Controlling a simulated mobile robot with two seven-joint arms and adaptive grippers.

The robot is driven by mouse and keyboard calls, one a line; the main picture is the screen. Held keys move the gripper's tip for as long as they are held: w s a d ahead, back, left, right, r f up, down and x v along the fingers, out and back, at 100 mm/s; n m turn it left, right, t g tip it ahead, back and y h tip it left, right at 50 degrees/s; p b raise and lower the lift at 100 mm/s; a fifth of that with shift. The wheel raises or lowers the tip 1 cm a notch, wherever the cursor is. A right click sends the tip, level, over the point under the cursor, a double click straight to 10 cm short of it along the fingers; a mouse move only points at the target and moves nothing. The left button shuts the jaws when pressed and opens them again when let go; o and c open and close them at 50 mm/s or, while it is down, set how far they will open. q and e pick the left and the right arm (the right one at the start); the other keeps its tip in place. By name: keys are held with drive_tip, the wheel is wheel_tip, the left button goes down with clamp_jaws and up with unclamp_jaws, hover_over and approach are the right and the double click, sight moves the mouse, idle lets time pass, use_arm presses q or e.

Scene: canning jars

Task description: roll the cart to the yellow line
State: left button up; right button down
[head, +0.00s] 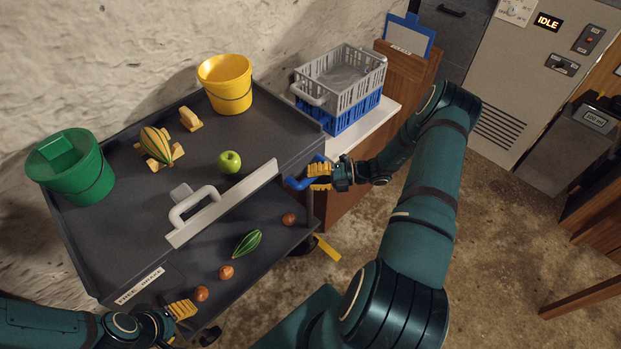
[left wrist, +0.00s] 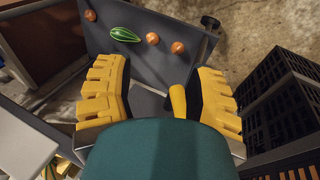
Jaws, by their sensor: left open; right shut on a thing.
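The dark grey two-level cart (head: 130,225) stands against the rough pale wall, with a label on its front edge. My right gripper (head: 320,177) is shut on the blue handle (head: 297,183) at the cart's right end. My left gripper (head: 181,310) is open near the front left corner of the cart. In the left wrist view its fingers (left wrist: 162,68) stand apart, with a yellow lever-like piece (left wrist: 177,100) showing between them. A short yellow strip (head: 327,247) shows by the cart's right wheel; I cannot tell whether it is a floor line or a cart part.
The cart carries a green bucket (head: 90,180), a yellow bucket (head: 226,90), a green apple (head: 229,162) and a striped squash (head: 156,145). A green gourd (head: 247,243) and brown balls lie lower. Crates (head: 345,75) stand on a cabinet behind. Floor at right is open.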

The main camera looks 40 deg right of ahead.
drive_tip(key=shift+w+d+r, duration=0.1)
drive_tip(key=shift+w+d, duration=0.05)
drive_tip(key=shift+d, duration=0.35)
drive_tip(key=c, duration=0.8)
unclamp_jaws()
drive_tip(key=shift+o, duration=0.2)
drive_tip(key=v, duration=1.2)
